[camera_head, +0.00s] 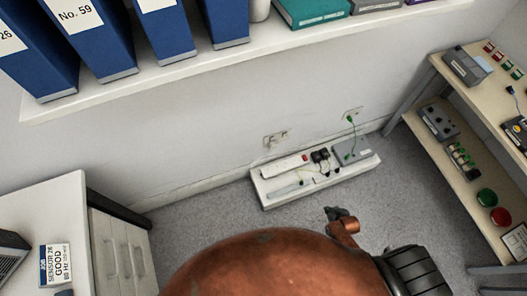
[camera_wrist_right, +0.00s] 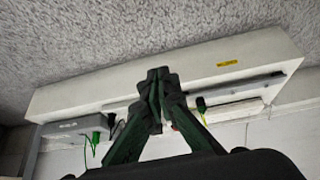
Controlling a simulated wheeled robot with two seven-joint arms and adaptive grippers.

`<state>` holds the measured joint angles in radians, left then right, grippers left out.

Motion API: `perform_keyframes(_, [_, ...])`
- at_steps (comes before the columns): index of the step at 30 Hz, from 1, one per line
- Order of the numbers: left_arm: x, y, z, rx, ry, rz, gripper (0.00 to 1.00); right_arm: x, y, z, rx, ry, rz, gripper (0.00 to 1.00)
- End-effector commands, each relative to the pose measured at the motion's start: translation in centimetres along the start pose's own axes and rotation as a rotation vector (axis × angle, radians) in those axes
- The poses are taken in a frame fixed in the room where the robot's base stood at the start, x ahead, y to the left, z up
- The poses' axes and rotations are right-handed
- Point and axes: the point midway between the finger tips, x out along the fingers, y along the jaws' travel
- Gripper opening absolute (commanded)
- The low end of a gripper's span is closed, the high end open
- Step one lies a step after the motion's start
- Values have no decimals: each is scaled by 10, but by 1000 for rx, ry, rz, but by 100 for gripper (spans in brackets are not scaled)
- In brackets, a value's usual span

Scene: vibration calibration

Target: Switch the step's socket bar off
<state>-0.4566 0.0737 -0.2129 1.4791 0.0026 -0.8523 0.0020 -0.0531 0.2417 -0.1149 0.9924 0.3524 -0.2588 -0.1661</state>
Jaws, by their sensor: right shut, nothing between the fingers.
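The white socket bar (camera_head: 284,166) lies on the low white step (camera_head: 268,201) on the floor by the wall. A small red switch (camera_head: 304,157) sits at its right end; its position is too small to read. My right gripper (camera_head: 338,213) is in front of the step, apart from the bar in the head view. In the right wrist view its dark fingers (camera_wrist_right: 158,76) are shut and empty, overlapping the step (camera_wrist_right: 210,73) and hiding part of its top. A white bar (camera_wrist_right: 233,111) shows to their right. My left gripper is not in view.
Black plugs (camera_head: 320,156) and a grey box (camera_head: 351,150) with a green cable share the step. A drawer cabinet (camera_head: 120,249) stands left and a shelved bench (camera_head: 455,150) right. A shelf with blue binders (camera_head: 160,30) overhangs. Grey floor before the step is clear.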

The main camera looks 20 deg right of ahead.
Motion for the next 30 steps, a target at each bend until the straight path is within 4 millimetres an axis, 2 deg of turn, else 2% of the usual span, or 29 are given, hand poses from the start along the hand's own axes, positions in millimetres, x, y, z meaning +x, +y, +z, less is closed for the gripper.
perform_keyframes(1, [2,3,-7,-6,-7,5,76,26,8,-30,0,53,-2,0])
perform_keyframes(3, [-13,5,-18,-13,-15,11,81,42,16,-79,5,128,-10,0])
perform_keyframes(6, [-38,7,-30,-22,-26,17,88,56,23,-141,7,224,-25,0])
perform_keyframes(9, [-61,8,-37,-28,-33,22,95,63,26,-190,6,300,-40,0])
perform_keyframes(12, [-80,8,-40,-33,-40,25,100,64,27,-225,5,354,-54,0])
perform_keyframes(15, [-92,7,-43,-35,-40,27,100,63,28,-244,4,384,-60,0])
perform_keyframes(18, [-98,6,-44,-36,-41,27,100,61,28,-254,4,398,-64,0])
perform_keyframes(30, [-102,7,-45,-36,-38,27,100,62,27,-255,4,399,-64,0])
